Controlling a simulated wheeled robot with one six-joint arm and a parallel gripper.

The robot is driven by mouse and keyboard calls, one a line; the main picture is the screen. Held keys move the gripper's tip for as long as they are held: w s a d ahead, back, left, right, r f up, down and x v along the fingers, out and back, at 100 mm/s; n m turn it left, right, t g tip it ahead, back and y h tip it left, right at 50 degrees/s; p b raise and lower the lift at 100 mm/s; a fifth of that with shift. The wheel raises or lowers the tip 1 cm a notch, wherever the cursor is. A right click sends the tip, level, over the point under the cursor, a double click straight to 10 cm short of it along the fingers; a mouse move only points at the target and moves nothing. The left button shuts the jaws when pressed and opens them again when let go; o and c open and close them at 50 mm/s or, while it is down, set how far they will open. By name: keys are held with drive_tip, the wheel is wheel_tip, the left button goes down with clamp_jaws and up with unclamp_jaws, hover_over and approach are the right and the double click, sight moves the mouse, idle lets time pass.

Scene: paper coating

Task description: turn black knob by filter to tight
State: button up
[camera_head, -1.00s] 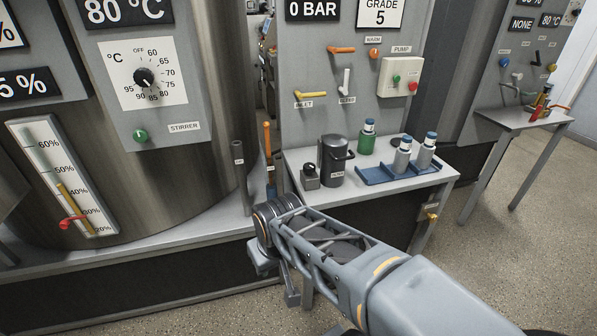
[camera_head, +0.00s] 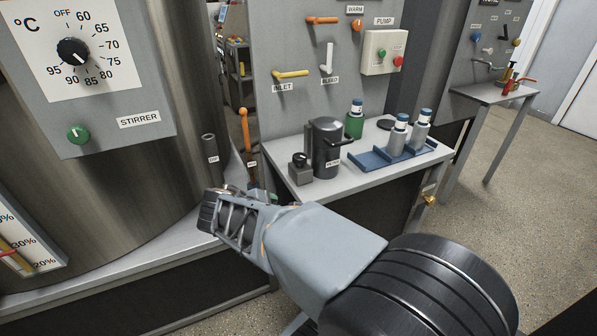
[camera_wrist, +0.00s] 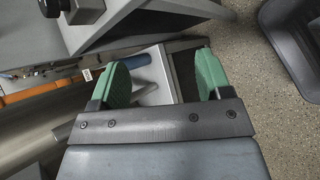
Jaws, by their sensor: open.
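The small black knob (camera_head: 299,158) sits on a grey block at the left end of the grey side table, close beside the black filter canister (camera_head: 326,150). Its tight mark and exact turn are too small to read. A dark knob-like piece on a grey block also shows at the top left edge of the wrist view (camera_wrist: 76,8). My gripper (camera_wrist: 162,66) is open and empty, its two green-padded fingers apart, with the knob beyond the fingertips and to the left. In the head view my arm reaches in low before the table; the fingers cannot be made out there.
A blue tray (camera_head: 378,160) with two capped bottles and a green bottle (camera_head: 355,122) stand right of the canister. Upright handles, one orange (camera_head: 245,132), stand left of the table. A large steel tank (camera_head: 150,175) fills the left. Open floor lies to the right.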

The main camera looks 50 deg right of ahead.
sight(296, 160)
drive_tip(key=w+d+n+t+h+b, duration=0.1)
drive_tip(key=w+d+n+h+b, duration=0.1)
drive_tip(key=d, duration=0.4)
drive_tip(key=w+d+r+n+t+h+b, duration=0.1)
drive_tip(key=w+d+n+h+b, duration=0.2)
drive_tip(key=d, duration=0.4)
drive_tip(key=w+d+r+n+t+h+b, duration=0.1)
drive_tip(key=w+d+n+h+b, duration=0.2)
drive_tip(key=d+n, duration=0.3)
drive_tip(key=shift+w+d+r+t+b, duration=0.1)
drive_tip(key=shift+w+d+t+b, duration=0.2)
drive_tip(key=shift+w+d+b, duration=0.45)
drive_tip(key=shift+w+a, duration=0.1)
drive_tip(key=shift+a, duration=0.05)
drive_tip(key=shift+c, duration=0.2)
drive_tip(key=c, duration=0.9)
drive_tip(key=shift+p, duration=0.35)
